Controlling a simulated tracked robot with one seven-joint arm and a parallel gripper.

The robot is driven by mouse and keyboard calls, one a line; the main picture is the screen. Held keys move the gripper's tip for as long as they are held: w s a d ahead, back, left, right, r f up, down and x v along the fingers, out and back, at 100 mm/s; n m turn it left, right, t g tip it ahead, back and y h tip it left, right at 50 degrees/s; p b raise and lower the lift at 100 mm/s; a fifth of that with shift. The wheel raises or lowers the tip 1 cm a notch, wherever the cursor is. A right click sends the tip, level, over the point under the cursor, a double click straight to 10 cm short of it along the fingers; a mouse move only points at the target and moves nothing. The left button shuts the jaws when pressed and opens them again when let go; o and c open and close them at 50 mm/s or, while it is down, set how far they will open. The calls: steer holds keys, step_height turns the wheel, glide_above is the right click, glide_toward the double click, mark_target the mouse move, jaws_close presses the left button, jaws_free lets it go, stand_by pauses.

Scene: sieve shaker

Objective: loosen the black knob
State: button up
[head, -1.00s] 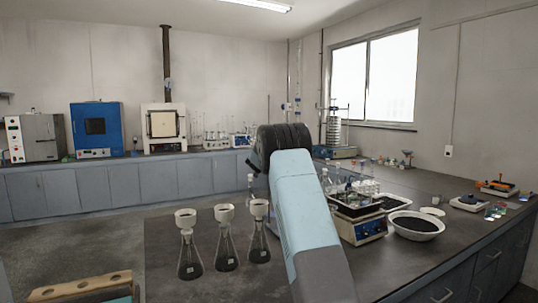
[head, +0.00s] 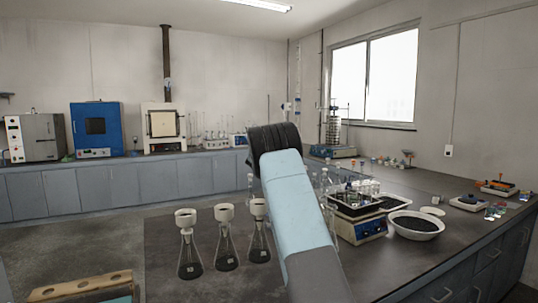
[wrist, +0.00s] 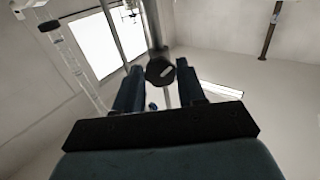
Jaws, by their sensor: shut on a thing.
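In the wrist view the black knob (wrist: 160,70) is a dark, round-faced piece with a small pale mark on its face. It sits in front of an upright grey rod (wrist: 153,22). My gripper (wrist: 159,77) has its two dark fingers on either side of the knob and is shut on it. In the head view my arm's black joint and pale blue link hide the gripper and the knob. A thin upright rod (head: 269,108) shows above the arm there.
Several flasks with funnels (head: 225,240) stand left of my arm. A sieve stack (head: 333,128) stands farther back.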

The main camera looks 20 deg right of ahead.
steer(key=o, duration=1.1)
steer(key=shift+c, duration=0.2)
steer(key=shift+s+a, duration=0.1)
steer(key=v, duration=1.3)
steer(key=shift+s+a, duration=0.15)
steer(key=shift+s, duration=0.1)
